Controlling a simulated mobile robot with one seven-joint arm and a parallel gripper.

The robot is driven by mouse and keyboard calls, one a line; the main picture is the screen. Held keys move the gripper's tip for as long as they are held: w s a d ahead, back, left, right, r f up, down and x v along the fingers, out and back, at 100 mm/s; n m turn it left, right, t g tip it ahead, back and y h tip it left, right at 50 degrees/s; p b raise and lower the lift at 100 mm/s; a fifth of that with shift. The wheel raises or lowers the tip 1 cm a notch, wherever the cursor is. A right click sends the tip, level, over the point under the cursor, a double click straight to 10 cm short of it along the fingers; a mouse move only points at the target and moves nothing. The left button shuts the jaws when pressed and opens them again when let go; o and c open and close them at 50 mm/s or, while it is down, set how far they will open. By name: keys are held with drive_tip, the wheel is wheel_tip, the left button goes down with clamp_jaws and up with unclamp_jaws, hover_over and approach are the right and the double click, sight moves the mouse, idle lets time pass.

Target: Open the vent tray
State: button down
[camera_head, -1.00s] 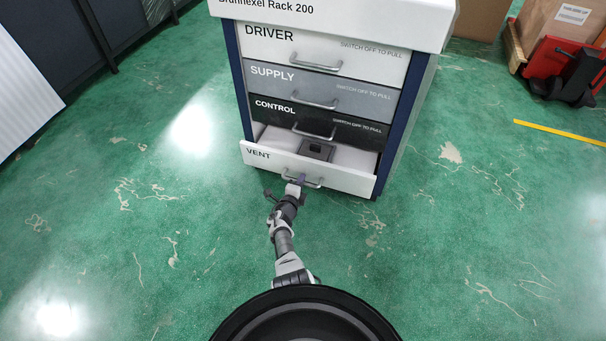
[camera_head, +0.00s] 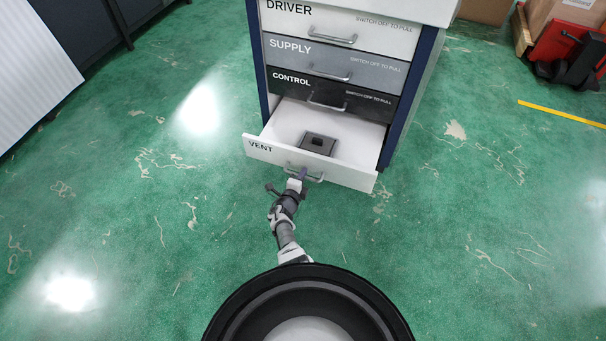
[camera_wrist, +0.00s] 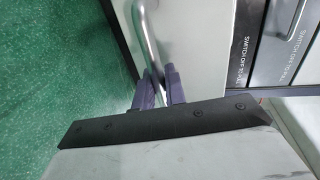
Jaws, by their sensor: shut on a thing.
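The vent tray (camera_head: 345,175) is the lowest, white-fronted drawer of the rack, labelled VENT. It stands pulled out, and its pale inside shows. A dark grey block with a small black raised part (camera_head: 318,143) sits in it. My gripper (camera_head: 301,178) is shut on the metal bar handle at the middle of the tray's front. In the wrist view, the purple-grey fingers (camera_wrist: 160,90) are at the curved metal handle (camera_wrist: 147,45). The palm edge of my gripper hides part of the fingers and handle there.
Above are the shut CONTROL (camera_head: 345,97), SUPPLY (camera_head: 340,65) and DRIVER (camera_head: 340,28) drawers, each with a bar handle. A red pallet jack (camera_head: 570,50) and boxes stand at the upper right. Dark cabinets stand upper left.

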idle(0.3)
drive_tip(key=c, duration=1.5)
unclamp_jaws()
drive_tip(key=shift+s, duration=0.15)
